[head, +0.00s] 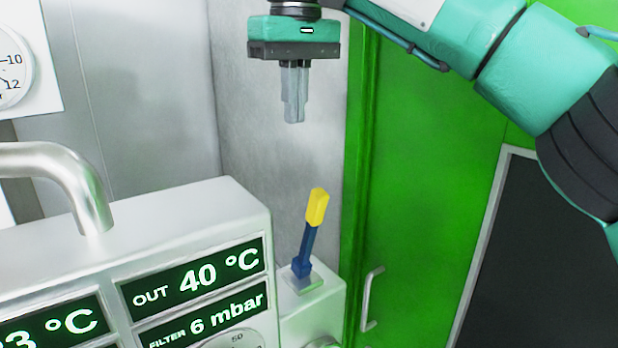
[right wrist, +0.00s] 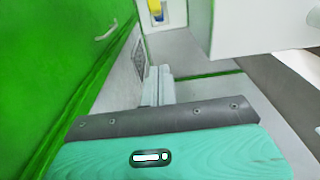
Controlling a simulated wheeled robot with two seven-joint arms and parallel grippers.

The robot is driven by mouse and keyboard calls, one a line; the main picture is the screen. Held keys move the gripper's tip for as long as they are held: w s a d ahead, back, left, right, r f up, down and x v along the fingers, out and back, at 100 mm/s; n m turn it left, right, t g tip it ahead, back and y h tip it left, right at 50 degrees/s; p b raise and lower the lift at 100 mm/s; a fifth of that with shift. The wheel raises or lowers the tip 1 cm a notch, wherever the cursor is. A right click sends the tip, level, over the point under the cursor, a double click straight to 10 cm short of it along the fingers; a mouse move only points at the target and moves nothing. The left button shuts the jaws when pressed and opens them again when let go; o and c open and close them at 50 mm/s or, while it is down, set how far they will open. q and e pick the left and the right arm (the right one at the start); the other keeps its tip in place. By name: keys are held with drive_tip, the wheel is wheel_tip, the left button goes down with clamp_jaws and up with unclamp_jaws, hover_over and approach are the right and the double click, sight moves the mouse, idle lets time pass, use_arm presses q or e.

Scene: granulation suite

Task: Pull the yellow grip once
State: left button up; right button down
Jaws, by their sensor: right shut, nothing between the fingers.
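The yellow grip (head: 317,207) tops a blue lever (head: 305,250) that stands slightly tilted on a small white box (head: 312,304) in the head view. The yellow grip also shows at the top of the right wrist view (right wrist: 155,5), partly cut off by the frame edge. My right gripper (head: 294,120) points down above the grip, a little to its left in the head view, apart from it. Its fingers are shut and empty; they also show in the right wrist view (right wrist: 158,72). My left gripper is in neither view.
A white panel (head: 235,207) with green-lit displays stands left of the lever, with a bent metal pipe (head: 60,165) on it. A green door (head: 430,160) with a metal handle (head: 370,298) is close on the right. A grey wall is behind.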

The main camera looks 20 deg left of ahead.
drive_tip(key=shift+s+d+f+p, duration=0.3)
drive_tip(key=shift+d+f+p, duration=0.1)
drive_tip(key=shift+f, duration=1.2)
drive_tip(key=shift+s+d+f+p, duration=0.3)
drive_tip(key=shift+d+f, duration=0.1)
drive_tip(key=shift+f, duration=1.2)
drive_tip(key=shift+s+d+f+p, duration=0.25)
drive_tip(key=shift+d+f+p, duration=0.15)
drive_tip(key=shift+f, duration=1.2)
drive_tip(key=shift+s+d+f, duration=0.1)
drive_tip(key=shift+d+f, duration=0.05)
